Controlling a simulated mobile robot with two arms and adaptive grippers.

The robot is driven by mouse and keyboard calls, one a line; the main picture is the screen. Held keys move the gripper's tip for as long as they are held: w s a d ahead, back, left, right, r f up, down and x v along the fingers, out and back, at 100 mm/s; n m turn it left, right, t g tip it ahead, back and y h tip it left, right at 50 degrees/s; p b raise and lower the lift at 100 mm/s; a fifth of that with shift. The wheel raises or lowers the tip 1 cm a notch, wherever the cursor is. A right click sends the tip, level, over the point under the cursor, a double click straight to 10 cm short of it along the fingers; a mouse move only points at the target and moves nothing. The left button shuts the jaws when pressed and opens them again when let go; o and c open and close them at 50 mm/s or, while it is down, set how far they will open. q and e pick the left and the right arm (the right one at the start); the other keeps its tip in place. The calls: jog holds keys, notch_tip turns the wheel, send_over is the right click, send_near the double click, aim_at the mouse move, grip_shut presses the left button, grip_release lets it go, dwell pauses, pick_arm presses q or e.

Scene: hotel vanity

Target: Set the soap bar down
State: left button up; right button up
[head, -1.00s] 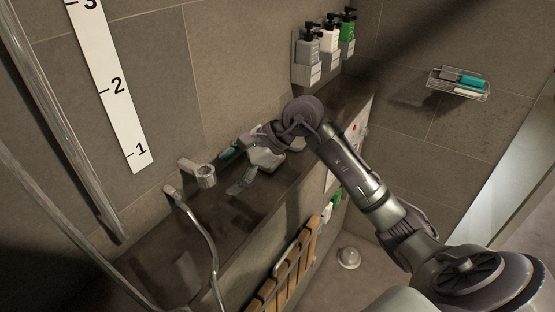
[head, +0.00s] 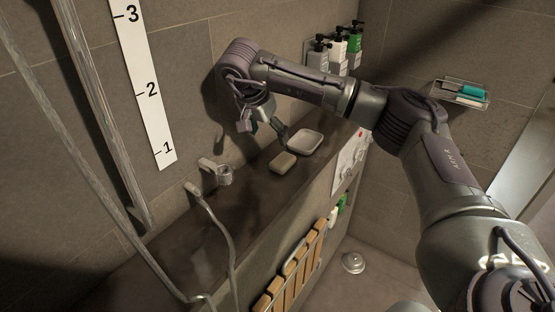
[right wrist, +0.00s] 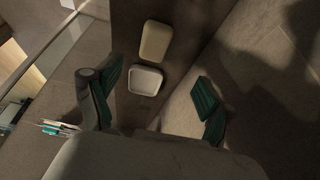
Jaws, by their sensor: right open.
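The beige soap bar (head: 283,163) lies on the dark ledge (head: 240,196), just left of the white soap dish (head: 306,142) and apart from it. The dish is empty. In the right wrist view the soap bar (right wrist: 156,41) and the dish (right wrist: 146,81) lie beyond the fingers, side by side. My right gripper (head: 264,126) is open and empty, above and behind the soap bar near the wall. Its two teal-padded fingers (right wrist: 158,95) are spread wide in the right wrist view. My left gripper is not in view.
Pump bottles (head: 338,46) hang on the back wall. A wire rack (head: 460,94) with teal items is on the right wall. A wooden slatted seat (head: 292,268) is below the ledge.

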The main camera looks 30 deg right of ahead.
jog(key=p, duration=0.1)
send_over(282, 160)
jog(key=a, duration=0.2)
jog(key=f, duration=0.4)
jog(key=shift+s+d+f, duration=0.1)
jog(key=shift+s+f, duration=0.2)
jog(key=shift+s, duration=0.05)
jog(key=shift+w+f, duration=0.1)
jog(key=shift+f, duration=0.25)
jog(key=shift+w+f, duration=0.1)
jog(key=shift+f, duration=0.1)
jog(key=shift+f+p, duration=0.25)
jog(key=shift+p, duration=0.3)
jog(key=x, duration=0.1)
jog(key=p+x, duration=0.2)
jog(key=shift+d+f, duration=0.4)
jog(key=shift+f, duration=0.4)
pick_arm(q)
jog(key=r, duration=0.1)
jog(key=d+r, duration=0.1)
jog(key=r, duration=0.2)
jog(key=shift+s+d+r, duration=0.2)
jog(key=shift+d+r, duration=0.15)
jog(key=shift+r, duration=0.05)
pick_arm(e)
jog(key=shift+r, duration=0.1)
jog(key=c, duration=1.4)
